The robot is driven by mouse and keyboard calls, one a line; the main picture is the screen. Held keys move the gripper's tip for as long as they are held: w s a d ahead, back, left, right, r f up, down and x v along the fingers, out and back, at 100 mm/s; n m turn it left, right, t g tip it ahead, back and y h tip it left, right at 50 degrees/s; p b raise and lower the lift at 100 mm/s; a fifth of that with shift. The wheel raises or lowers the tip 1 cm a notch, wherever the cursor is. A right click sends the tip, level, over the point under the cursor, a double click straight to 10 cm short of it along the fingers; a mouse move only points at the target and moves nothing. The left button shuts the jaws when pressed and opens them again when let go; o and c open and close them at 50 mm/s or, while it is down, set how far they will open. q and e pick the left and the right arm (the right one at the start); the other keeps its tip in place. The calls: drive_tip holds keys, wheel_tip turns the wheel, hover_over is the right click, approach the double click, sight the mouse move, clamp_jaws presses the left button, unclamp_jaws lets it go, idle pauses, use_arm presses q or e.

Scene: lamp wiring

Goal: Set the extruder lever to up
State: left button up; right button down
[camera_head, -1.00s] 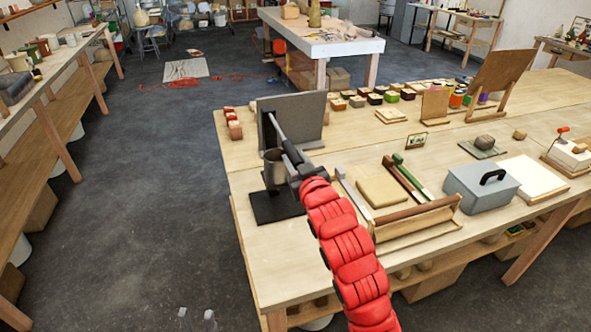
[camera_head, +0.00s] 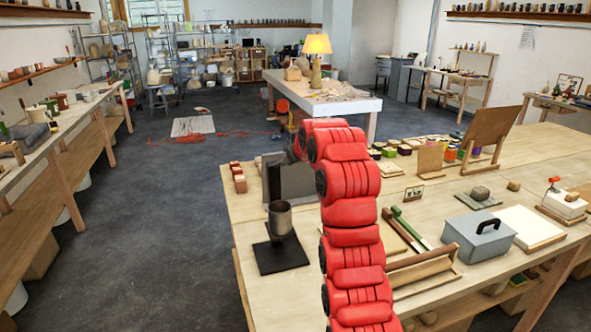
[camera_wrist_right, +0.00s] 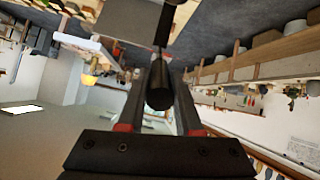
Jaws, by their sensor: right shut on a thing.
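The extruder stands at the near left corner of the big wooden table, with a black base (camera_head: 283,257), a dark metal cup (camera_head: 280,217) and a grey plate (camera_head: 296,184) behind it. In the right wrist view, the extruder lever shows as a black bar ending in a round black handle (camera_wrist_right: 158,92). My right gripper (camera_wrist_right: 160,80) is shut around this handle. In the head view my red right arm rises in front of the extruder and bends over at the top, hiding most of the lever and the gripper. My left gripper is out of view.
A grey toolbox (camera_head: 478,237), a wooden roller frame (camera_head: 425,270) and a white board (camera_head: 517,227) lie on the table right of the arm. A lit lamp (camera_head: 317,45) stands on the far table.

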drive_tip(key=shift+w+a+r+g, duration=0.1)
drive_tip(key=shift+w+r+g, duration=0.15)
drive_tip(key=shift+r, duration=0.25)
drive_tip(key=shift+w+a+r+g, duration=0.1)
drive_tip(key=shift+w+r+g, duration=0.15)
drive_tip(key=shift+r, duration=0.3)
drive_tip(key=c, duration=0.9)
unclamp_jaws()
drive_tip(key=shift+c, duration=0.2)
drive_tip(key=o, duration=0.3)
drive_tip(key=shift+w, duration=0.15)
drive_tip(key=shift+o, duration=0.2)
drive_tip(key=p+v, duration=0.2)
drive_tip(key=v, duration=1.5)
